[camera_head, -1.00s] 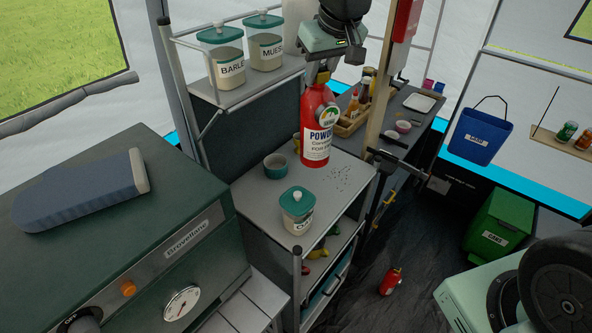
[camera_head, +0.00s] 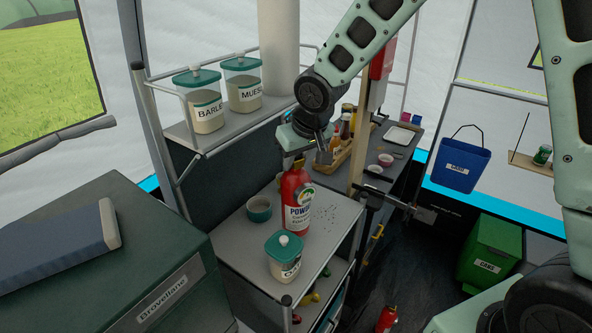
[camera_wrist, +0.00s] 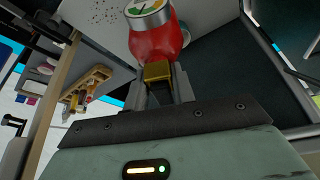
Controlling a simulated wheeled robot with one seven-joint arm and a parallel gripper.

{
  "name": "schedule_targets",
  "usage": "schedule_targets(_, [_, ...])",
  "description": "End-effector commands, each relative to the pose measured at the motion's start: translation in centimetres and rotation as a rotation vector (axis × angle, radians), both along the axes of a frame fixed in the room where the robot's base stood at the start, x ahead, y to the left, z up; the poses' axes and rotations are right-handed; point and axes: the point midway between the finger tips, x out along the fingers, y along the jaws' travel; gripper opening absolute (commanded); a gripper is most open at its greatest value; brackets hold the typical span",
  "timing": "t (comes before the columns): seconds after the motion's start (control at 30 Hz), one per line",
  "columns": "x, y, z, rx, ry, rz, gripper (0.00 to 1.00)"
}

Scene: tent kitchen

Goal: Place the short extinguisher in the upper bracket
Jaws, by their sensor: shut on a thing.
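My gripper (camera_head: 296,160) is shut on the top fitting of a red extinguisher (camera_head: 297,212) with a "POWDER" label and a round gauge. The extinguisher hangs nearly upright just over or on the grey shelf top; I cannot tell whether its base touches. In the wrist view my gripper (camera_wrist: 162,82) pinches its brass-coloured neck, with the red body (camera_wrist: 155,42) beyond. A second red extinguisher (camera_head: 386,319) is on the floor, cut off by the lower edge. A black bracket (camera_head: 374,198) is on the wooden post, right of the held extinguisher. A lower fitting with yellow (camera_head: 377,232) is partly hidden.
Beside the held extinguisher, the shelf top (camera_head: 240,242) carries a teal-lidded jar (camera_head: 285,260) and a teal bowl (camera_head: 259,209). Labelled jars stand on the rack (camera_head: 225,130) behind. A dark bar (camera_head: 415,207) sticks out right of the post. A green bin (camera_head: 488,252) stands right.

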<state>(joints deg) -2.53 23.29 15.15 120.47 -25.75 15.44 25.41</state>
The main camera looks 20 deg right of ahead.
Motion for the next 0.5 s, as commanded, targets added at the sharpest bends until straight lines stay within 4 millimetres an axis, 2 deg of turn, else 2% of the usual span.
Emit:
schedule_targets(0.23, [0.0, 0.1, -2.8, -0.001, 0.0, 0.002, 0.0])
schedule_targets(0.5, [0.1, 0.0, -3.0, 0.0, -0.002, 0.0, 0.0])
